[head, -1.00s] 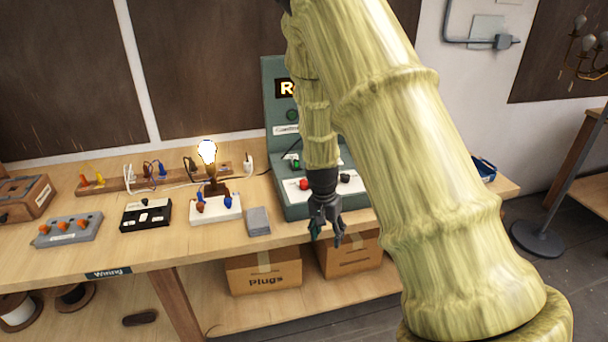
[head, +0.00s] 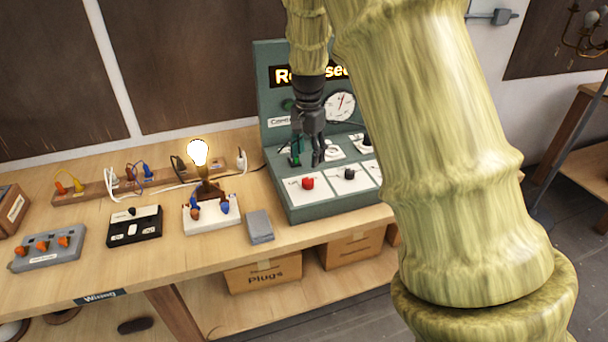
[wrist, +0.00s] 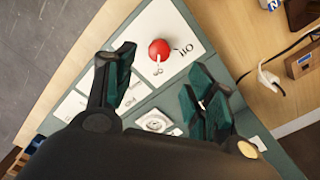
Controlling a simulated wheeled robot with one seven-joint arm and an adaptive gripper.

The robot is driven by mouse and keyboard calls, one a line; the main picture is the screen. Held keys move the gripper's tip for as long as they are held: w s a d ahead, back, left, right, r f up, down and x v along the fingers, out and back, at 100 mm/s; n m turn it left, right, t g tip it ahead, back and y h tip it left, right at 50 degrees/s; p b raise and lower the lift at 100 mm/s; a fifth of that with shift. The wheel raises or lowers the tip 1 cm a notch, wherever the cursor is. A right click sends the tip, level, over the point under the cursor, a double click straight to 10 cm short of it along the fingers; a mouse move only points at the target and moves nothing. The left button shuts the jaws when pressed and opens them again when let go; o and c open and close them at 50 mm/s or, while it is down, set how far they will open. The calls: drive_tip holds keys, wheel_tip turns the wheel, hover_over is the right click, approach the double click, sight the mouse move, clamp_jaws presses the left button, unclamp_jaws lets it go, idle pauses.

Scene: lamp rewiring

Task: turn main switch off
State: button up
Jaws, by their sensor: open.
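The green control console (head: 292,214) stands on the wooden bench, with knobs on its sloping deck. A red knob (head: 307,183) sits on a white label plate at the deck's front left. In the wrist view the red knob (wrist: 159,49) lies ahead of and between my fingers, with lettering on its plate that seems to include "Off". My gripper (head: 308,160) hangs open and empty above the deck, behind the red knob in the head view. In the wrist view my gripper (wrist: 160,85) has its fingers wide apart. Neither finger appears to touch the knob.
A black knob (head: 349,174) sits right of the red one. A lit bulb (head: 198,152) stands left on a white terminal base (head: 212,222). A grey block (head: 260,227) lies beside the console. A power strip (head: 110,188) with plugs runs behind.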

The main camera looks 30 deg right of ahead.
sight(308, 180)
wheel_tip(308, 180, down, 10)
drive_tip(key=shift+r+p, duration=0.15)
drive_tip(key=shift+p, duration=1.1)
drive_tip(key=c, duration=1)
